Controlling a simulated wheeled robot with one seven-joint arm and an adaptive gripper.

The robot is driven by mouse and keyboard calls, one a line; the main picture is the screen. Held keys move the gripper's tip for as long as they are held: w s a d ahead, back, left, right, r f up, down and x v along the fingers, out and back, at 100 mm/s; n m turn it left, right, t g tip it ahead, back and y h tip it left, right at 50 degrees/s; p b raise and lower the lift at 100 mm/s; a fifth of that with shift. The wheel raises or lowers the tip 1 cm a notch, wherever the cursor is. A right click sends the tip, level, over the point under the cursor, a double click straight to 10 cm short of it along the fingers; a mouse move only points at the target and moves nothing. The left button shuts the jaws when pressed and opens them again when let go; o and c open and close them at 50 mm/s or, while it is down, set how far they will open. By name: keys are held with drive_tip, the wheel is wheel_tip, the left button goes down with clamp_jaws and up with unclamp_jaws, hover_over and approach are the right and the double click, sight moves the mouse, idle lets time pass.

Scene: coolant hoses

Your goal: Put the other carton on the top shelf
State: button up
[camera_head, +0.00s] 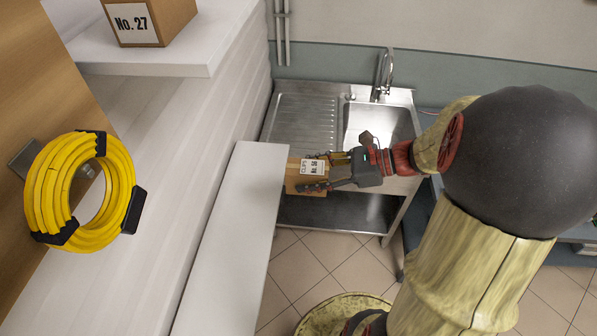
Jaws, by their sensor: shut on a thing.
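A small brown carton (295,178) with a white label reading "CLIPS" and a number shows near the middle of the head view. My gripper (318,172) is shut on this carton, with its fingers on either side, and the carton is beside the right edge of a lower white shelf (230,235). I cannot tell whether the carton touches that shelf. Another carton (158,22), labelled "No. 27", stands on a higher white shelf (150,66) at the upper left. Its top is cut off by the frame.
A coil of yellow hose (50,190) hangs on a wooden panel (30,75) at the left. A steel sink unit (300,118) with a tap (384,72) stands behind my gripper. Tiled floor (310,265) shows between the lower shelf and my base.

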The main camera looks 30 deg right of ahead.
drive_tip(key=s+d+p, duration=0.1)
drive_tip(key=s+d, duration=0.3)
drive_tip(key=d, duration=0.1)
drive_tip(key=shift+d, duration=0.3)
idle(0.6)
